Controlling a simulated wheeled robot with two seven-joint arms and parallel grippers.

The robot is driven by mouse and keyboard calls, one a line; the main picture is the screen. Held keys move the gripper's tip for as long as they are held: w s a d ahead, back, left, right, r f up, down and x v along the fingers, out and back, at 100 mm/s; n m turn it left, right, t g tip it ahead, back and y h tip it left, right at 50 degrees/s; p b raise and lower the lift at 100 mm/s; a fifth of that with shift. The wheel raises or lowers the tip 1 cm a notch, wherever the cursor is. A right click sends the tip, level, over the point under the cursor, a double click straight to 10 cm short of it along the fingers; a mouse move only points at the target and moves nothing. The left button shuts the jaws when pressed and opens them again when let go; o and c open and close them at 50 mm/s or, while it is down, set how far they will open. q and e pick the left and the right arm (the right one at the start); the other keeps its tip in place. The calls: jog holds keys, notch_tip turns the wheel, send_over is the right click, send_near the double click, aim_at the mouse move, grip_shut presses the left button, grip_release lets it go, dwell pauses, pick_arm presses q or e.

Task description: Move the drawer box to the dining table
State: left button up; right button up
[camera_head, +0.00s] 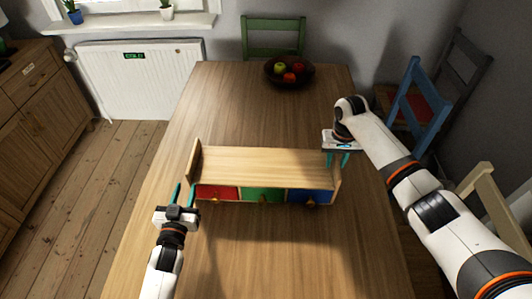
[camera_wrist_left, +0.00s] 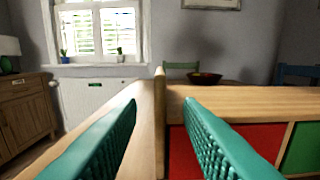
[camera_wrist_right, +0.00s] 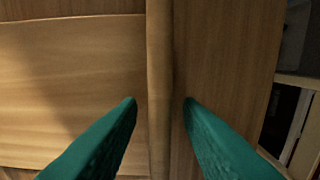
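The drawer box (camera_head: 262,165) is a wooden box with a flat top, raised side panels and red, green and blue drawer fronts. It appears to stand upright on the dining table (camera_head: 240,110), drawers toward me. My left gripper (camera_head: 182,188) is open at the box's front left corner. In the left wrist view, the left side panel (camera_wrist_left: 159,120) lies between its spread fingers. My right gripper (camera_head: 337,158) is open above the right end. In the right wrist view, the right panel's edge (camera_wrist_right: 159,90) runs between the fingers, with gaps on both sides.
A dark bowl of fruit (camera_head: 289,73) stands at the table's far end. A green chair (camera_head: 273,35) is behind it, and a blue chair (camera_head: 420,105) is on the right. A wooden cabinet (camera_head: 40,130) stands at left. The near tabletop is clear.

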jog(key=shift+r, duration=0.1)
pick_arm(q)
jog(key=shift+s, duration=1.25)
pick_arm(e)
notch_tip(320, 180, up, 12)
